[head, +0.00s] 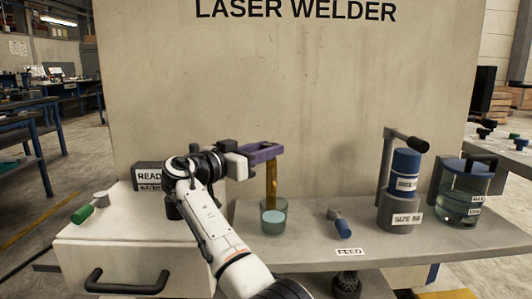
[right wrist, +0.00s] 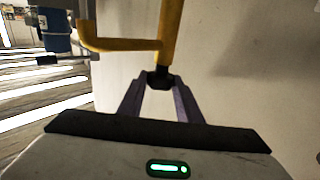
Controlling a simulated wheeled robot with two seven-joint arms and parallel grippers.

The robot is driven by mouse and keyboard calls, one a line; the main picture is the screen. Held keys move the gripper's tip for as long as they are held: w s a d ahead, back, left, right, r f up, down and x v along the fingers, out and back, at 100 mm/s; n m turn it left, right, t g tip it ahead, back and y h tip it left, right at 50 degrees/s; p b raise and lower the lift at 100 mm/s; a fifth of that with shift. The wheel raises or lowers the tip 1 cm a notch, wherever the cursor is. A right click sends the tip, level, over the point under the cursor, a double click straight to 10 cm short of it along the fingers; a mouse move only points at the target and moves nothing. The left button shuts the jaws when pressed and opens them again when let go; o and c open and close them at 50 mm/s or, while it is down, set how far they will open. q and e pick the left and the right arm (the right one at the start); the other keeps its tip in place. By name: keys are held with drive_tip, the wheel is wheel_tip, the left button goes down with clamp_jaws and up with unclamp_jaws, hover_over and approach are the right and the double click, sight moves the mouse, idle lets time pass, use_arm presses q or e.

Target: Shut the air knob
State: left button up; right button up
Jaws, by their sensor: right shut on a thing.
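My right gripper (head: 266,152), with purple fingers, is shut on a yellow rod (head: 271,180). The rod hangs upright, its lower end at a glass of teal liquid (head: 273,217); I cannot tell how deep it sits. In the right wrist view the fingertips (right wrist: 160,82) meet at the rod (right wrist: 170,38), which has a hooked side arm. No label reading air is legible. A green-handled knob (head: 90,209) is on the white cabinet at the left. A blue-handled knob (head: 340,224) is on the grey shelf above a FEED label. My left gripper is not in view.
The grey shelf (head: 310,256) also bears a blue cylinder in a grey holder (head: 400,213) and a lidded jar of liquid (head: 463,203) at the right. A dark sign (head: 149,174) stands at the left. The tall beige panel (head: 300,90) closes off the back.

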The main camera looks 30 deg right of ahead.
sight(266, 146)
drive_tip(key=o, duration=1)
drive_tip(key=shift+o, duration=0.2)
drive_tip(key=shift+r, duration=0.55)
use_arm(q)
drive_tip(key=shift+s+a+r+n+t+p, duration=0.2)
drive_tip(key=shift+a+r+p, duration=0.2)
drive_tip(key=shift+p, duration=0.2)
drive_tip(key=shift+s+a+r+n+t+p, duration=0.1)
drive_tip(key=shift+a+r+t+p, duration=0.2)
drive_tip(key=shift+p, duration=0.25)
use_arm(e)
wheel_tip(266, 146, up, 9)
